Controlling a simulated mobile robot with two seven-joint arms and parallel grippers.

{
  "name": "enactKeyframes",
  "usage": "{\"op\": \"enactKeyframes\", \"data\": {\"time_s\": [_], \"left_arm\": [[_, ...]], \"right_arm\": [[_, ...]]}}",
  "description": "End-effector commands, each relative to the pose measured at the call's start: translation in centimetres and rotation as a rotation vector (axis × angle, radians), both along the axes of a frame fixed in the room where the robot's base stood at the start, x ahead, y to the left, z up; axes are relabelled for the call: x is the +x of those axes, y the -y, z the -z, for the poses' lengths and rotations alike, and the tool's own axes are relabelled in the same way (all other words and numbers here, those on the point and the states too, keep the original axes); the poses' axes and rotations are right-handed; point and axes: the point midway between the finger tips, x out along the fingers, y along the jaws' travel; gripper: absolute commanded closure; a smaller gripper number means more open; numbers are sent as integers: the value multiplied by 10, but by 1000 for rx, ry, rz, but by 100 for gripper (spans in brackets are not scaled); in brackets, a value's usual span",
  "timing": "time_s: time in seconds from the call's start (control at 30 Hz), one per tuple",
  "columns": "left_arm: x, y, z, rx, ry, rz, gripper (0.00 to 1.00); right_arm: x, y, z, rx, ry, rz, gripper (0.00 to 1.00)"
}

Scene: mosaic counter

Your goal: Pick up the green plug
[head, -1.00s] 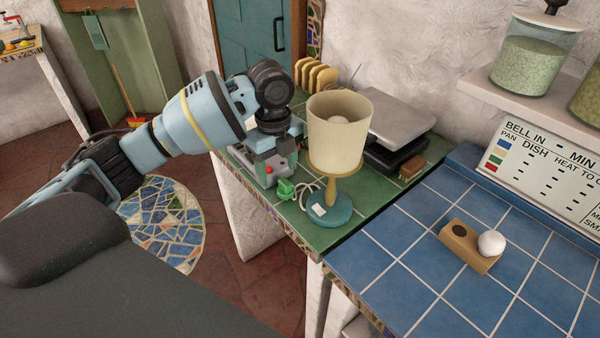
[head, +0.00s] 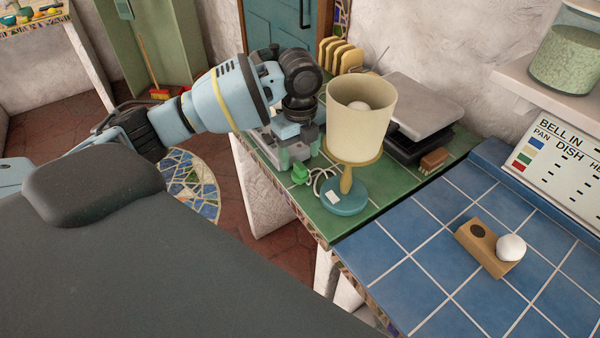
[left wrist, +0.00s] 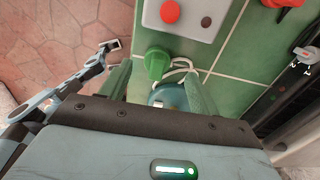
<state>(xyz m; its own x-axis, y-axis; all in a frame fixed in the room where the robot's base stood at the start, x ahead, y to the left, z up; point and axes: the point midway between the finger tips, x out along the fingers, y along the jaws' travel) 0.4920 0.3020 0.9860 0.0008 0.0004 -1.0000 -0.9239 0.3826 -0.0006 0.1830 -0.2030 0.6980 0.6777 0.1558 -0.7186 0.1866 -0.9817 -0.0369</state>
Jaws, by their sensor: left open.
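The green plug (head: 300,174) lies at the left edge of the green tiled counter. A white cord runs from it beside the teal base of a cream-shaded lamp (head: 346,198). My left gripper (head: 297,155) is open above and just behind the plug in the head view. In the left wrist view the plug (left wrist: 157,62) shows between the two green fingers (left wrist: 158,82), a little nearer the left one. Nothing is held, and I cannot see contact. The lamp base (left wrist: 172,97) is partly hidden by my gripper there. My right gripper is not in view.
A grey box with a red button (left wrist: 186,16) lies close beyond the plug. The lamp shade (head: 360,118) rises to the right of my gripper. A toast rack (head: 341,54) and a grey-topped appliance (head: 420,105) stand behind. The blue counter (head: 420,270) is mostly clear.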

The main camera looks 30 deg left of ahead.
Motion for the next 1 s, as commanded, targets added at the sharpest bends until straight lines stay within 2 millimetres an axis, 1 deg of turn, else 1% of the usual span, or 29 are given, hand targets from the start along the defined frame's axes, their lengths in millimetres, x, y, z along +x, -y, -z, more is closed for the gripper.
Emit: {"op": "enactKeyframes", "data": {"time_s": [0.13, 0.2, 0.27, 0.37, 0.57, 0.67, 0.93, 1.0], "left_arm": [[-7, 5, 21, 1, -2, 0, 38], [-6, 4, 31, 1, -2, -1, 38], [-6, 4, 36, 0, -1, -1, 38], [-5, 4, 41, 1, 0, 0, 38], [-5, 4, 41, 1, 1, 0, 38], [-5, 4, 41, 1, 1, 0, 49], [-5, 4, 41, 1, 1, 0, 84], [-5, 4, 40, 1, 1, 0, 84]], "right_arm": [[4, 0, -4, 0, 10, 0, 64], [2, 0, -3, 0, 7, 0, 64], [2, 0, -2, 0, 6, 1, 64], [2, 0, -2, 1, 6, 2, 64], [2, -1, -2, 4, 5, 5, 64], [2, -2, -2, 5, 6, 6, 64], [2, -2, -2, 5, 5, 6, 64], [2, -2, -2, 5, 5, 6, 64]]}}
